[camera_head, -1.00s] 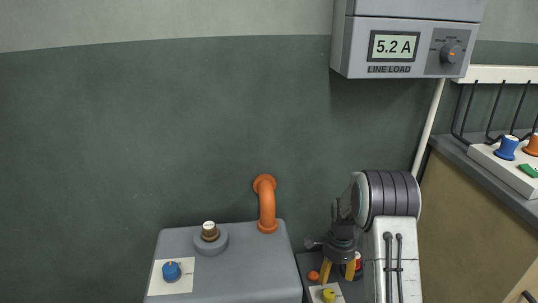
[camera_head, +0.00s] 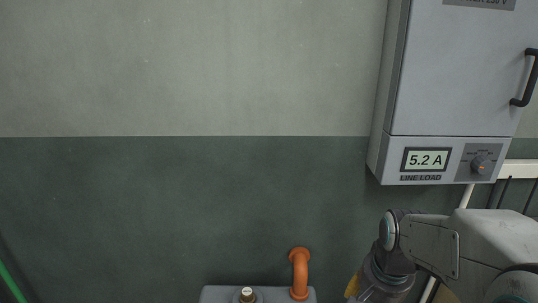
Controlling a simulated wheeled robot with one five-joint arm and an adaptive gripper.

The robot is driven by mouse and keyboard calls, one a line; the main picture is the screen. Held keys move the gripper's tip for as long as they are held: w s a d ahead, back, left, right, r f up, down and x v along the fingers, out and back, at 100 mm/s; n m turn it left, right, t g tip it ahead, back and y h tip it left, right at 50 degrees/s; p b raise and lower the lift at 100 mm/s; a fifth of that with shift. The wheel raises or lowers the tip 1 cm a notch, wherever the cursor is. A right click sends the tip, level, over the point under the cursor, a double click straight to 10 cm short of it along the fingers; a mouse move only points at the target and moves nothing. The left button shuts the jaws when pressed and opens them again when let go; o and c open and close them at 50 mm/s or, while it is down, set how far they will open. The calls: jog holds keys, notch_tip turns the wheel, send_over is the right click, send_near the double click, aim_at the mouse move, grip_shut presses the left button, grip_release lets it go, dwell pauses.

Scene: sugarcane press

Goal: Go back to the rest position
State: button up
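My gripper (camera_head: 353,287) is at the lower right of the head view, right of the orange pipe. Only part of a yellow finger shows beside the dark wrist, so I cannot tell whether it is open or shut. My arm reaches in from the lower right corner. Nothing is visible in the gripper.
A grey wall cabinet (camera_head: 455,75) hangs at the upper right. Its line load display (camera_head: 426,160) reads 5.2 A, with a selector knob (camera_head: 480,165) beside it. The wall at left is bare.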

jog(key=s+a+r+n+t+p, duration=0.1)
jog(key=s+a+r+n+p, duration=0.1)
jog(key=s+r+n+p, duration=0.5)
jog(key=shift+s+a+r+n+p, duration=0.35)
jog(key=shift+s+r+p, duration=2.6)
jog(key=shift+r, duration=2)
